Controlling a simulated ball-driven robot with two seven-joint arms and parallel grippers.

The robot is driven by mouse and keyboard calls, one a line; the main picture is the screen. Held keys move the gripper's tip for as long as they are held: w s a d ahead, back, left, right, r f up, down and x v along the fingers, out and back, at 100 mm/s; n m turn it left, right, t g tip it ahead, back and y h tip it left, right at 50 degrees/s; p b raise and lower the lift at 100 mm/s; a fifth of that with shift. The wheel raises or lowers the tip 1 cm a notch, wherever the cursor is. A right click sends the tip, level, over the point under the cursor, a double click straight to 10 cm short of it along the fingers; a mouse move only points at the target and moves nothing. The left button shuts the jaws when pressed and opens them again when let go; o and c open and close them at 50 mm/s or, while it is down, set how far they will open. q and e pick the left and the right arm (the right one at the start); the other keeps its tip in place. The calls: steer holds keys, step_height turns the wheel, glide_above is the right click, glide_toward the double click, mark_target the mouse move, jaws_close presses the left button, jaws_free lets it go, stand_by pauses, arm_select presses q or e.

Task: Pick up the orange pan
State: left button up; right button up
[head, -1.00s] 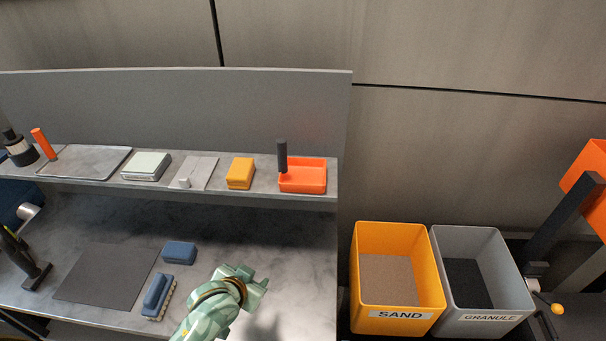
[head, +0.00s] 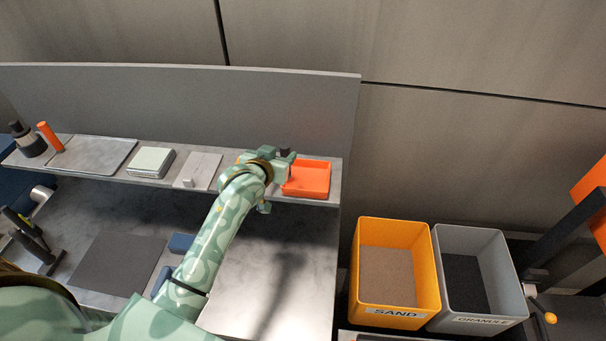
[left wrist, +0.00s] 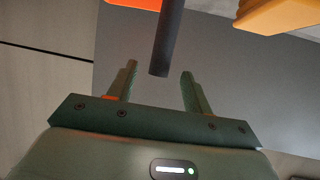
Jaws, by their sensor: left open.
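The orange pan (head: 308,180) is a shallow rectangular tray on the upper shelf, at its right end. Its dark upright handle (head: 285,152) stands at the pan's left side, mostly hidden behind my left gripper (head: 284,162). In the left wrist view, the dark handle (left wrist: 167,42) points down toward the gap between the two fingers of my left gripper (left wrist: 158,80), which are apart. The handle's end lies about at the fingertips, with no contact visible. A strip of the orange pan (left wrist: 134,4) shows at the top edge. My right gripper does not show.
A white box (head: 151,162) and a metal tray (head: 95,155) share the shelf (head: 228,190). The SAND bin (head: 395,310) and GRANULE bin (head: 485,318) stand at right.

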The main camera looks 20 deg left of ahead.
mark_target(283, 153)
arm_select(q)
steer(key=shift+x, duration=2.55)
steer(key=shift+s+f, duration=0.1)
steer(key=shift+s, duration=0.1)
steer(key=c, duration=0.4)
jaws_close()
